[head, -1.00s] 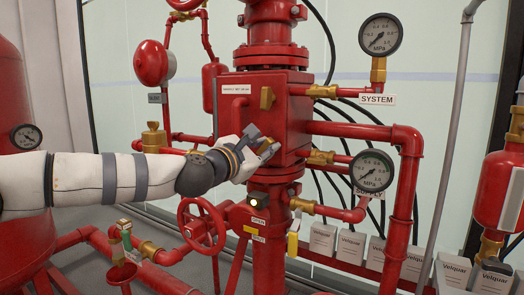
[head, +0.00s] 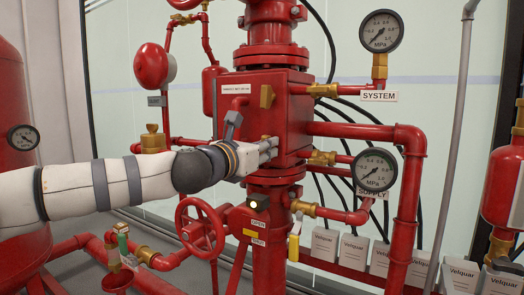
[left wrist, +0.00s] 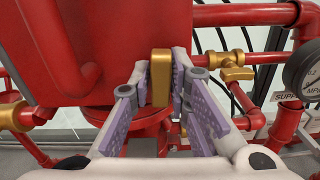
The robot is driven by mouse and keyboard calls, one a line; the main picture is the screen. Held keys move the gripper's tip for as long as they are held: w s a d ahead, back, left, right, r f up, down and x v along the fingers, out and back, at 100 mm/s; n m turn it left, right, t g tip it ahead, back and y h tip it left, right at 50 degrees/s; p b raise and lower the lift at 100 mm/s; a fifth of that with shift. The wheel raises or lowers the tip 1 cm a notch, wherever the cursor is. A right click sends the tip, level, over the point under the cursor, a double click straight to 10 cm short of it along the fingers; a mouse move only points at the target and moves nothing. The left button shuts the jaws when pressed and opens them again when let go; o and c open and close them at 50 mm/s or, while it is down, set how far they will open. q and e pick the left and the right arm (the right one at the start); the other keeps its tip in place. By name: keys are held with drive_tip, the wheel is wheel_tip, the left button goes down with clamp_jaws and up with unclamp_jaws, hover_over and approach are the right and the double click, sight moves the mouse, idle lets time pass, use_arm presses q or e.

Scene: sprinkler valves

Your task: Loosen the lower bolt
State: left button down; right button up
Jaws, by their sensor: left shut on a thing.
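The red valve box (head: 297,90) in the middle carries two brass bolts on its front. The upper bolt (head: 266,96) stands clear, upright on the box face. The lower bolt (left wrist: 160,77) shows in the left wrist view as a brass block, upright, between the fingers. My left gripper (head: 271,147) reaches in from the left and is shut on the lower bolt; its purple-padded fingers (left wrist: 160,92) lie on both sides of it. In the head view the fingers mostly hide that bolt. My right gripper is not in view.
A red handwheel (head: 201,228) sits below my left wrist. A curved red pipe (left wrist: 70,60) stands left of the fingers in the wrist view. The supply gauge (head: 374,170) and a brass valve (head: 322,158) are to the right. The system gauge (head: 380,31) is higher up.

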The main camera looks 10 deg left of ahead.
use_arm(q)
drive_tip(key=c, duration=1.4)
unclamp_jaws()
drive_tip(key=shift+f, duration=0.1)
drive_tip(key=shift+c, duration=0.2)
drive_tip(key=v, duration=0.6)
